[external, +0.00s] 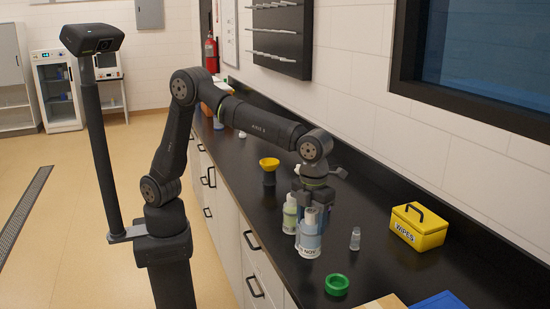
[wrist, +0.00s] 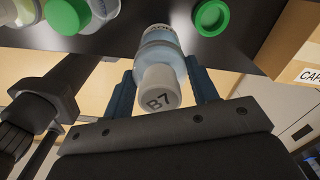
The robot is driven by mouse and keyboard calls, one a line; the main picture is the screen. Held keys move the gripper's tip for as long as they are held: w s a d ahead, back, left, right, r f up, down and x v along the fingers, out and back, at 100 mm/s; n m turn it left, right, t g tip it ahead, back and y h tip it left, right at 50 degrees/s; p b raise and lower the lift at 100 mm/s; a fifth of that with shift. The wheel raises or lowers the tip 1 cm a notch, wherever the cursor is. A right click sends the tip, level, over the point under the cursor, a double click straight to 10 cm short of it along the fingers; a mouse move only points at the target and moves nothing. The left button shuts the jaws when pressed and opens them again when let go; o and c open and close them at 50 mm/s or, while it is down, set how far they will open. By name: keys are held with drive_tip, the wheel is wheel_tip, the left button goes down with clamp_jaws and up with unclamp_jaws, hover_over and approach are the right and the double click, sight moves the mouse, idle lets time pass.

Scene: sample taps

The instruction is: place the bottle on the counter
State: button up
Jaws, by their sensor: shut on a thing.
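A bottle with a pale blue body and whitish cap (external: 309,240) is upright at the black counter (external: 375,268), below my wrist in the external view. In the wrist view the bottle's cap (wrist: 159,88) reads "B7", and it sits between my two fingers. My gripper (wrist: 162,72) is shut on this bottle; in the external view my gripper (external: 314,193) is partly hidden by the wrist and the bottles. Whether the bottle's base touches the counter or hangs slightly above it, I cannot tell.
A pale green-labelled bottle (external: 290,214) stands close behind-left. A small vial (external: 355,239), green ring-like cap (external: 337,285), yellow wipes box (external: 418,229), blue bin (external: 440,301) and cardboard box (external: 384,302) lie around. Counter between vial and wipes box is clear.

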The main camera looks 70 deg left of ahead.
drive_tip(key=w+f, duration=0.4)
drive_tip(key=f, duration=0.2)
drive_tip(key=shift+a+f, duration=0.25)
drive_tip(key=shift+a, duration=0.2)
drive_tip(key=shift+f, duration=0.15)
drive_tip(key=o, duration=1.4)
drive_tip(key=shift+o, duration=0.2)
wheel_tip(320, 180, up, 12)
drive_tip(key=shift+r, duration=0.2)
